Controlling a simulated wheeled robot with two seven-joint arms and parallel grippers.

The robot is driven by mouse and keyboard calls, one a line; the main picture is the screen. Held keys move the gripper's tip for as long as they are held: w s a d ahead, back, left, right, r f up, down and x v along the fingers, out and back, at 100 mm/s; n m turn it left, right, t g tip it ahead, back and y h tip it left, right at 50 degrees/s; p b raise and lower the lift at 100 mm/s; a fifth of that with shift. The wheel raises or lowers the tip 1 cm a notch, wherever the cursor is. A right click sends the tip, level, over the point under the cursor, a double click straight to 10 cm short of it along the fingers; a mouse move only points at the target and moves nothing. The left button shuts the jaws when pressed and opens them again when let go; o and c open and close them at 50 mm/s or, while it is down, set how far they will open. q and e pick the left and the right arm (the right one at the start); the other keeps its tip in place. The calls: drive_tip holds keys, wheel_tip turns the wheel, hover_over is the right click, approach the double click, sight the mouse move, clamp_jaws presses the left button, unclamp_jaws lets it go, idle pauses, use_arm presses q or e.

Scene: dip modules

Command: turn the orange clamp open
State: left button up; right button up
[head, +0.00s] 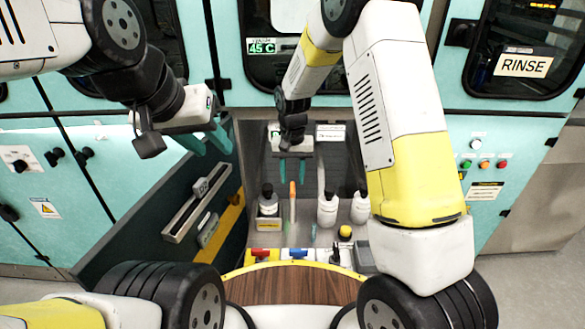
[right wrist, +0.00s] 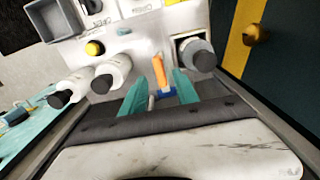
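The orange clamp (head: 292,189) stands upright inside the open cabinet, near its middle. In the right wrist view the orange clamp (right wrist: 159,72) shows as a slim orange bar with a blue part at its lower end. My right gripper (head: 292,178) is open, with its teal fingers apart. In the right wrist view the fingers of my right gripper (right wrist: 160,93) lie left and right of the clamp's lower end. I cannot tell whether they touch it. My left gripper (head: 211,147) is open and empty, in front of the cabinet's left side.
White bottles with dark caps (head: 327,209) stand right of the clamp, and another bottle (head: 268,203) stands left. A yellow knob (head: 345,232) and red and blue handles (head: 265,253) sit lower. The open cabinet door (head: 165,262) is at left.

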drive_tip(key=shift+r, duration=2.35)
